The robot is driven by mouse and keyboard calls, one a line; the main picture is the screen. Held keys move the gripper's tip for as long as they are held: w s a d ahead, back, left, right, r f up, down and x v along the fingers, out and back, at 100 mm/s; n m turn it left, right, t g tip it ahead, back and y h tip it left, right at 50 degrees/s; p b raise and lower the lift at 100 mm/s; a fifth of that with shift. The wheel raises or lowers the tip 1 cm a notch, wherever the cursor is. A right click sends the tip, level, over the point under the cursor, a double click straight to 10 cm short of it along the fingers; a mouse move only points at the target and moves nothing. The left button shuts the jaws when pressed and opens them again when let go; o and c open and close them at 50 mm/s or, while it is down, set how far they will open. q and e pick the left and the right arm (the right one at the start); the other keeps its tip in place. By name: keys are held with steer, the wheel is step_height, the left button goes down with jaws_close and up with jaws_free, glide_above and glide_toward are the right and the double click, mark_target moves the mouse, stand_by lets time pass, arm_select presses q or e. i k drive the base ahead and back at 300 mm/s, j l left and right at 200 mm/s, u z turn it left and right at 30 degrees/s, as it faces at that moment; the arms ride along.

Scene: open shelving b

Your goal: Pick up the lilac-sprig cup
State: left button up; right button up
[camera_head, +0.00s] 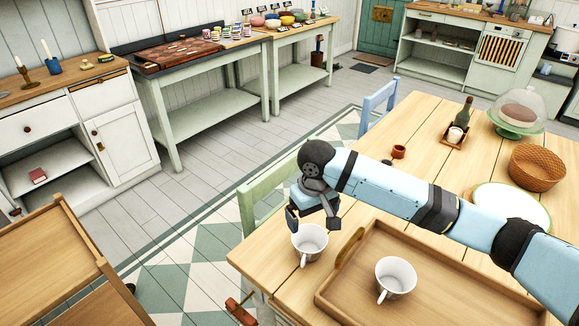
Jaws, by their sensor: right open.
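A white cup (309,246) stands upright near the left corner of the wooden table, its handle pointing down-left in the picture. A second white cup (396,281) stands upright in a wooden tray to its right. No sprig pattern can be made out on either, so I cannot tell which is the lilac-sprig cup. My right gripper (313,222) is open and empty, with its fingers pointing down just above and behind the first cup. Whether the fingers touch its rim is unclear. My left gripper is not in view.
The wooden tray (441,283) with a raised handle lies close right of the first cup. My right arm passes over the table. A white plate (512,206), wicker basket (537,168), small brown pot (399,151) and glass-domed stand (516,112) are further back. A green chair (264,189) stands at the left edge.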

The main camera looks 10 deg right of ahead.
mark_target(396, 277)
steer(key=k, duration=1)
